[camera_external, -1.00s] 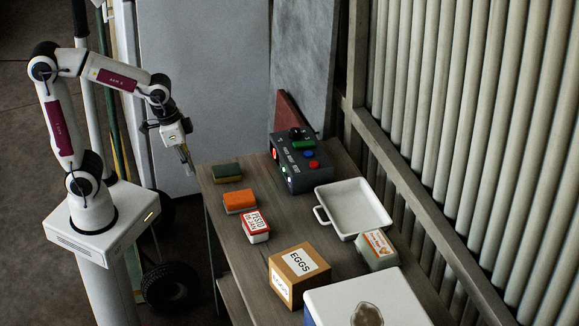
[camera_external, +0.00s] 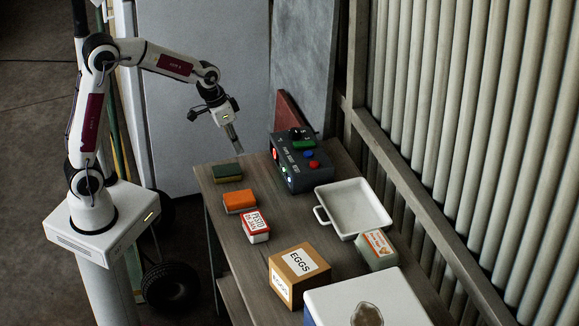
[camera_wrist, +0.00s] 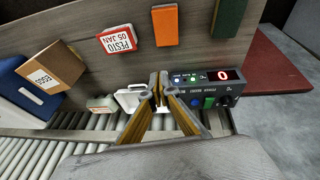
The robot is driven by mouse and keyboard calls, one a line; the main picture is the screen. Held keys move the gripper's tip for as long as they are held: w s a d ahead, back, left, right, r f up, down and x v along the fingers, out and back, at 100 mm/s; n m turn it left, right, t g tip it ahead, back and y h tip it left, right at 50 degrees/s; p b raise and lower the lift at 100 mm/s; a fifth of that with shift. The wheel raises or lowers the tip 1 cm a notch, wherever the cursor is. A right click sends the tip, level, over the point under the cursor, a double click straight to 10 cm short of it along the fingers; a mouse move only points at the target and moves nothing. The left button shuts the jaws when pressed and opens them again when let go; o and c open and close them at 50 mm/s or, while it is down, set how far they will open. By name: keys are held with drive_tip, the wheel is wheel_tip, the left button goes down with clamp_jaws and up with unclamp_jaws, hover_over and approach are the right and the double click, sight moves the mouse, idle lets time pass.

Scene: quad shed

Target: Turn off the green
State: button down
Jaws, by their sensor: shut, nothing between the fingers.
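A dark control box (camera_external: 301,172) stands at the back of the table. A green button (camera_external: 303,145) is on its top, beside a blue button (camera_external: 308,154), a red button (camera_external: 313,164) and a black knob (camera_external: 296,133). In the wrist view the box (camera_wrist: 238,88) is right of my fingers, with the green button (camera_wrist: 209,102) and blue button (camera_wrist: 196,102) visible; the red one is not clearly seen. Small lights sit beside a red display (camera_wrist: 222,74) reading 0. My gripper (camera_external: 238,150) is shut and empty, left of the box and apart from it; its fingertips (camera_wrist: 159,78) show too.
A green-topped sponge (camera_external: 228,172), an orange sponge (camera_external: 240,201), a pesto container (camera_external: 256,228) and an eggs box (camera_external: 300,275) lie along the table's left side. A white tray (camera_external: 318,215) is right of centre. A ribbed wall (camera_external: 480,120) borders the right.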

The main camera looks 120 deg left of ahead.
drive_tip(key=a+f+n+t+y, duration=0.1)
drive_tip(key=a+f+y, duration=0.15)
drive_tip(key=a, duration=1.25)
drive_tip(key=w+a+r+m+t+y, duration=0.1)
drive_tip(key=w+a+r, duration=0.2)
drive_tip(key=a, duration=0.4)
drive_tip(key=shift+r+m, duration=0.3)
drive_tip(key=shift+f, duration=0.1)
hover_over(301, 143)
drive_tip(key=s+d, duration=0.2)
drive_tip(key=shift+w+a+f, duration=0.1)
drive_tip(key=shift+a+f, duration=0.05)
drive_tip(key=shift+f, duration=1.65)
drive_tip(key=shift+w+a+f, duration=0.1)
drive_tip(key=shift+f, duration=1.7)
wheel_tip(301, 143, down, 3)
drive_tip(key=shift+f, duration=0.2)
drive_tip(key=shift+s+f, duration=0.1)
drive_tip(key=shift+f, duration=0.5)
drive_tip(key=shift+f, duration=0.1)
